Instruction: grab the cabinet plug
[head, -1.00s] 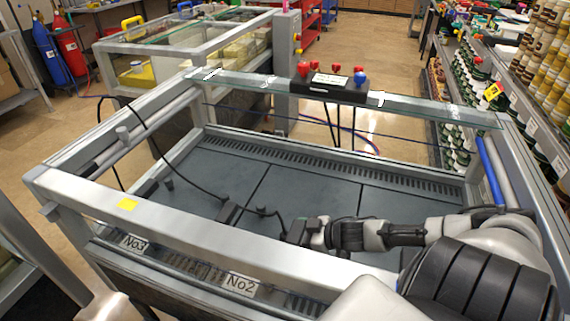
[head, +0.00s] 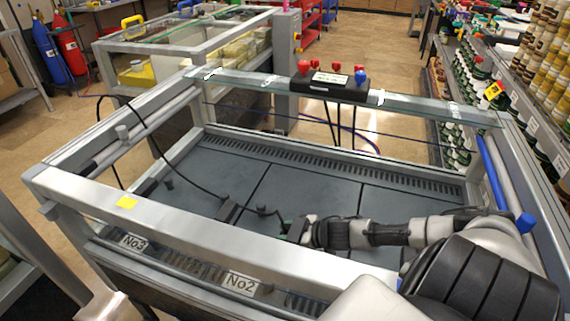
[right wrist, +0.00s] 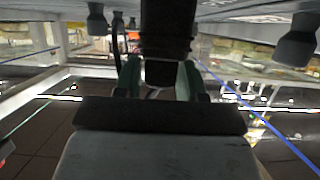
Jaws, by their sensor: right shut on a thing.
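The black cabinet plug sits at the end of a thin black cable inside the metal-framed cabinet (head: 72,190), just above its dark grey floor (head: 310,190). My right gripper (head: 288,229) reaches in from the right and is shut at the cable's end; at this size the plug there blends with the fingers. In the right wrist view a dark block, which looks like the plug (right wrist: 165,30), stands between the two greenish fingers (right wrist: 162,80). Its far end is cut off by the frame. My left gripper is not in view.
A small black block (head: 228,211) on the cable lies left of my gripper. A black box with red and blue knobs (head: 330,86) sits on the rear glass edge. Shelves (head: 500,95) stand right.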

